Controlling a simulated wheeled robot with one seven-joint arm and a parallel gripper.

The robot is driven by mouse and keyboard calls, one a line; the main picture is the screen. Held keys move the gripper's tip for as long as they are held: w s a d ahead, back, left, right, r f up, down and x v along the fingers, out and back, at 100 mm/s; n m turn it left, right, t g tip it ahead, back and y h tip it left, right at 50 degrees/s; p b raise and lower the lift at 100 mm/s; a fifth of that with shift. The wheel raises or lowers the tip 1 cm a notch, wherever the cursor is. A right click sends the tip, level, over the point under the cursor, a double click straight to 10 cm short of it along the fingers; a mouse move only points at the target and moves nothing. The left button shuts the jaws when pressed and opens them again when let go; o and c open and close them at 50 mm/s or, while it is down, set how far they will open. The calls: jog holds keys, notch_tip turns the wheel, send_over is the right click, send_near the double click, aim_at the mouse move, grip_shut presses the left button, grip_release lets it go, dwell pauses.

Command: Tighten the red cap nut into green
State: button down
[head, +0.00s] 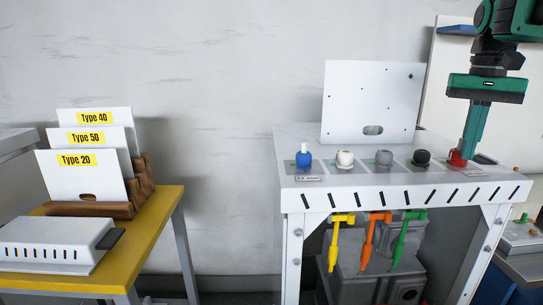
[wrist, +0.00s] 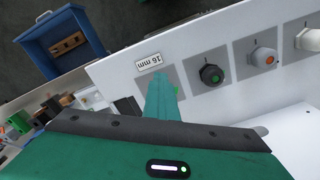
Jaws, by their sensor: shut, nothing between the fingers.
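The red cap nut (head: 457,158) sits at the right end of a row of nuts on the white stand. My gripper (head: 469,153) comes down from above with its fingers shut and empty, right beside the red nut and partly covering it. I cannot tell whether they touch. In the wrist view the shut fingers (wrist: 162,90) point at the square by the "16 mm" label (wrist: 150,63), and the red nut is hidden behind them. A small green patch (wrist: 176,92) shows at the finger's edge there. The black nut (head: 421,158) shows a green centre in the wrist view (wrist: 211,74).
The white stand (head: 400,194) also bears grey (head: 384,158), white (head: 344,158) and blue (head: 303,160) nuts. An upright white panel (head: 372,100) stands behind. Yellow, orange and green tools (head: 397,245) hang below. A yellow table (head: 150,225) with type plates stands at left.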

jog(key=shift+w+a, duration=0.2)
jog(key=shift+a, duration=0.2)
jog(key=shift+s+a, duration=0.2)
jog(key=shift+s, duration=0.15)
jog(key=shift+r, duration=3)
jog(key=shift+s, duration=0.1)
